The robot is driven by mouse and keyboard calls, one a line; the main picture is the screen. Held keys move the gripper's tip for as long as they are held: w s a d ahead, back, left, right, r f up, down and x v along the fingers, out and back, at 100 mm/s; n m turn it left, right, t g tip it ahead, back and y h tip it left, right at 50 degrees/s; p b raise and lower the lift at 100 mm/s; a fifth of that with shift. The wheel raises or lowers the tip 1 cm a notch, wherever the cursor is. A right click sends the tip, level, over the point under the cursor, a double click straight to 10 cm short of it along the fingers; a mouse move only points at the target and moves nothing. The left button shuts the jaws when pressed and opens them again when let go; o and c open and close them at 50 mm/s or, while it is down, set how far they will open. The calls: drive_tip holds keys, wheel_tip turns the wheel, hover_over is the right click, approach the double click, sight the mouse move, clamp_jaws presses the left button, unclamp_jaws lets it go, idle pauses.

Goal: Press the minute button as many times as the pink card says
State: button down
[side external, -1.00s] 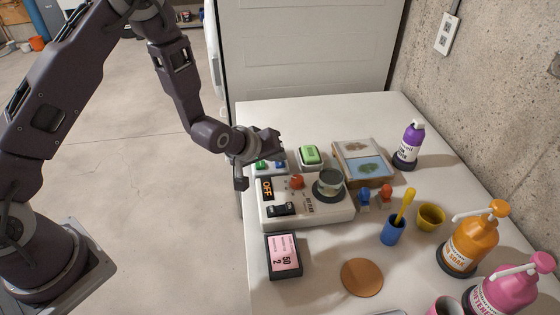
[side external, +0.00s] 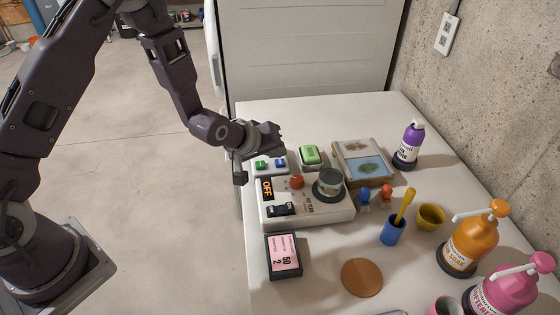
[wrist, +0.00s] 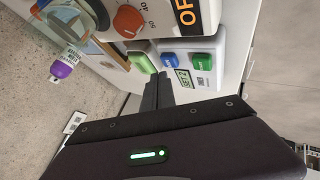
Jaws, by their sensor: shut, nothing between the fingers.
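A small white box (side external: 270,171) carries a green button (side external: 261,165) and a blue button (side external: 280,163). The wrist view shows the blue button (wrist: 169,58), the green button (wrist: 201,61) and a small display on the box (wrist: 185,77); its digits are too small to read surely. I cannot tell which button is marked minute. The pink card (side external: 285,253) lies in a dark frame at the near left; it shows large figures like "50" and "2". My gripper (side external: 273,138) is shut and empty, just above and behind the button box, apart from the buttons.
A white console (side external: 330,213) with a red knob (side external: 297,181), a black switch and an OFF sign stands in front of the box. A green-topped block (side external: 311,156) stands to the right. Cups, pump bottles and an orange disc (side external: 362,277) fill the right and near table.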

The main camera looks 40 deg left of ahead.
sight(277, 164)
drive_tip(key=shift+r, duration=2.55)
drive_tip(key=s+a+r+m+g, duration=0.15)
drive_tip(key=s+r+m, duration=0.25)
drive_tip(key=s+r, duration=0.9)
drive_tip(key=s+a+r+m+g, duration=0.1)
drive_tip(key=s+r+m, duration=0.1)
drive_tip(key=s, duration=0.8)
drive_tip(key=s+a+r+m+g, duration=0.1)
drive_tip(key=s+a+r+m, duration=0.1)
drive_tip(key=s, duration=0.8)
drive_tip(key=shift+s+a, duration=0.3)
